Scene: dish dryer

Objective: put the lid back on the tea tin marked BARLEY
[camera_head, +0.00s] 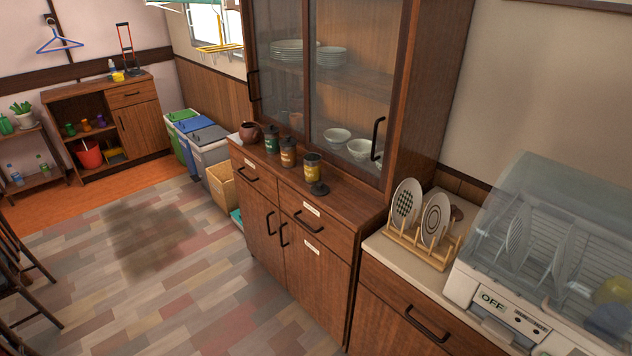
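Three tea tins stand in a row on the ledge of the wooden cabinet: a dark green tin (271,140), a brown tin (288,154) and a yellow tin (312,168). Each has a small label, too small to read here, so I cannot tell which is marked BARLEY. The green and brown tins have dark lids on top. The yellow tin shows no such lid. A small dark round lid (319,189) lies on the ledge just in front of the yellow tin. Neither of my grippers is in view.
A brown pot (249,133) stands left of the tins. Glass cabinet doors (355,80) rise behind them. To the right are a plate rack (425,248) and a dish dryer (500,312) marked OFF. The floor (200,270) before the cabinet is clear.

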